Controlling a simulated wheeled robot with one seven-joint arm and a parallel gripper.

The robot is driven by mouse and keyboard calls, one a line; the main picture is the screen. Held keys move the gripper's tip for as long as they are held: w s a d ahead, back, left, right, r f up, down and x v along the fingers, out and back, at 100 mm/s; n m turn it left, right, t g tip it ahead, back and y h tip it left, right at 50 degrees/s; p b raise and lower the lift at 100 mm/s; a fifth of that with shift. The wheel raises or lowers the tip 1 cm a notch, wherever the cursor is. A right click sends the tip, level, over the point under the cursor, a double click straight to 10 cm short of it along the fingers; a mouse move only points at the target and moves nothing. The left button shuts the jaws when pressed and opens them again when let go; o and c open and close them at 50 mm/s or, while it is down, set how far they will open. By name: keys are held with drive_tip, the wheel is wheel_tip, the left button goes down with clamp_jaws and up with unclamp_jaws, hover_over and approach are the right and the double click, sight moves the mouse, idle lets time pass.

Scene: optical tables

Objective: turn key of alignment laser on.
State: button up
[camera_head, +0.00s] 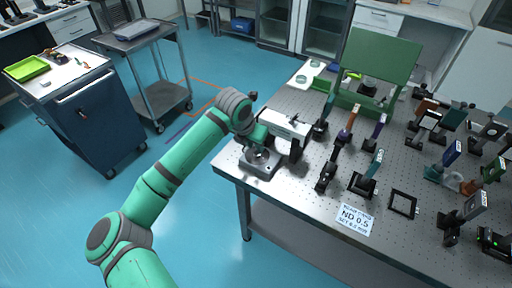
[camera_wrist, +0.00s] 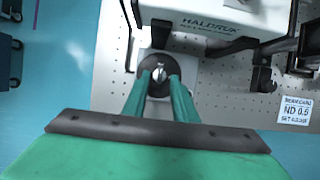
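The alignment laser is a white box (camera_head: 287,128) marked HALDRUX, at the near left corner of the perforated table; its lower part also shows at the top of the wrist view (camera_wrist: 215,16). In front of it is a grey block (camera_head: 260,168) with a round dark key switch (camera_wrist: 159,84). A small silver key (camera_wrist: 158,73) stands in the switch. My gripper (camera_wrist: 160,76) points down over the switch, its two green fingers on either side of the key with a gap between them. Contact with the key cannot be made out. In the head view my gripper (camera_head: 257,147) partly covers the switch.
The optical table (camera_head: 300,220) holds several posts with optics to the right and a card (camera_head: 355,217) reading ND 0.5. A green panel (camera_head: 382,55) stands at the back.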

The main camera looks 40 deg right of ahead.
drive_tip(key=x, duration=0.2)
drive_tip(key=shift+w+f, duration=0.15)
drive_tip(key=shift+f, duration=0.1)
drive_tip(key=shift+d+f, duration=0.1)
drive_tip(key=shift+d, duration=0.2)
drive_tip(key=shift+a, duration=0.3)
clamp_jaws()
